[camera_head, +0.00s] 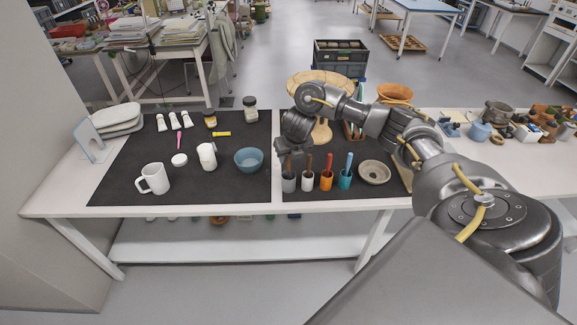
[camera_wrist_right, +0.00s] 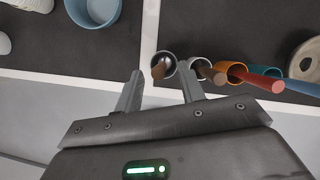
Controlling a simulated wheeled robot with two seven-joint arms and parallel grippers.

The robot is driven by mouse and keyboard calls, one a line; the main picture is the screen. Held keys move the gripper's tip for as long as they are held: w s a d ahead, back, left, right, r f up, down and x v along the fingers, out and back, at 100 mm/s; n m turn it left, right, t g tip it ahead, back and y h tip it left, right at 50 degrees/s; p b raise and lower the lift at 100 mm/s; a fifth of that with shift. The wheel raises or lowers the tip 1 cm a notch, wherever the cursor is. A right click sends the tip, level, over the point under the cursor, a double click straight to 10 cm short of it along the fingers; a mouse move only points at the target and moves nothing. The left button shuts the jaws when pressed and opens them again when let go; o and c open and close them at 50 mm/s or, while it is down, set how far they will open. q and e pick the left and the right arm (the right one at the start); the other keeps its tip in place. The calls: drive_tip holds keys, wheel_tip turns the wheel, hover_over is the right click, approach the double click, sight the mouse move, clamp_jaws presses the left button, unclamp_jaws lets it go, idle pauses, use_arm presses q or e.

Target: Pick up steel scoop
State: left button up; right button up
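A grey, steel-looking cup-shaped piece (camera_head: 289,183) with a brown handle stands at the left end of a row near the table's front edge. It also shows in the right wrist view (camera_wrist_right: 170,57), with its brown handle (camera_wrist_right: 157,71) pointing towards my gripper. I cannot tell whether it is the scoop itself or a cup holding it. My right gripper (camera_head: 290,155) is over this grey piece in the head view. In the wrist view the gripper (camera_wrist_right: 160,74) is open, its fingers apart around the handle end, with no visible grip. My left gripper is not in view.
White (camera_head: 307,182), orange (camera_head: 327,180) and teal (camera_head: 345,180) cup-shaped pieces with handles stand close to the right. A beige ring-shaped dish (camera_head: 375,172) lies beyond them. A blue bowl (camera_head: 248,160) and white mug (camera_head: 154,179) are left. The dark mat (camera_head: 232,192) has free room.

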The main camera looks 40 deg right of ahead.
sight(288, 163)
drive_tip(key=shift+p+x, duration=0.55)
drive_tip(key=shift+x, duration=2.15)
drive_tip(key=shift+s, duration=0.15)
clamp_jaws()
